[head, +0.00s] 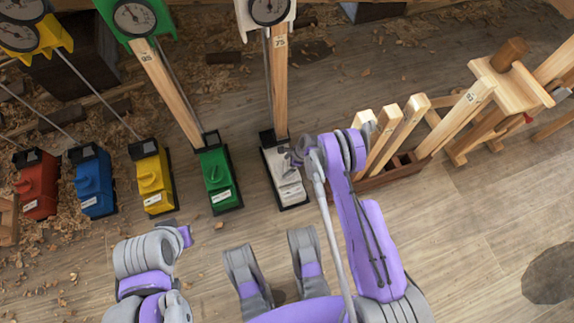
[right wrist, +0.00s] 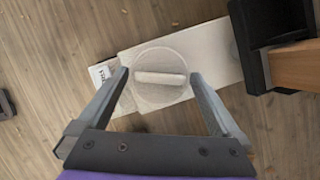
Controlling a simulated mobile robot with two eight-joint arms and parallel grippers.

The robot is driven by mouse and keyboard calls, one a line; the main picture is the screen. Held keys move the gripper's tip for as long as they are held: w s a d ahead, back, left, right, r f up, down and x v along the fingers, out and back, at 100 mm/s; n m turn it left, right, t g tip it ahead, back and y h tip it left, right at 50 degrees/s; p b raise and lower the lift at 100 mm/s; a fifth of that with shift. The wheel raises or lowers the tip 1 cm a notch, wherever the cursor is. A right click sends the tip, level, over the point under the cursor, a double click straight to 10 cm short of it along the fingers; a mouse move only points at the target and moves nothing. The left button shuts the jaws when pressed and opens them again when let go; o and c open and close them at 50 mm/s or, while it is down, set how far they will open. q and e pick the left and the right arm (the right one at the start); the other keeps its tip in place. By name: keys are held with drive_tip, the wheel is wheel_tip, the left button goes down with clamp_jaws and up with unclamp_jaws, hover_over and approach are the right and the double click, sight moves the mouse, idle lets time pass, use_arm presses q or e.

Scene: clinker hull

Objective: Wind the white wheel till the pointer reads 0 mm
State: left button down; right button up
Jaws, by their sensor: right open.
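The white wheel (right wrist: 160,78) is a round disc with a raised bar across it, on top of the white box (right wrist: 205,48). In the head view the white box (head: 290,188) stands at the foot of a wooden post, partly hidden by my right arm. My right gripper (right wrist: 158,84) is open, with one finger on each side of the wheel; I cannot tell whether they touch it. It also shows small in the head view (head: 298,158), over the box. The white-framed dial (head: 268,10) is at the top edge; its pointer is too small to read.
A green box (head: 218,178) stands left of the white one, then yellow (head: 154,180), blue (head: 94,182) and red (head: 36,184) boxes. A wooden rack with upright pieces (head: 405,130) stands close on the right. Open plank floor lies in front and to the right.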

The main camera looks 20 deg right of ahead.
drive_tip(key=c, duration=1.2)
drive_tip(key=shift+n, duration=0.3)
drive_tip(key=o, duration=1.2)
drive_tip(key=p+v, duration=0.2)
drive_tip(key=v, duration=0.9)
drive_tip(key=shift+p, duration=0.4)
drive_tip(key=shift+w+d, duration=0.1)
drive_tip(key=shift+d, duration=0.05)
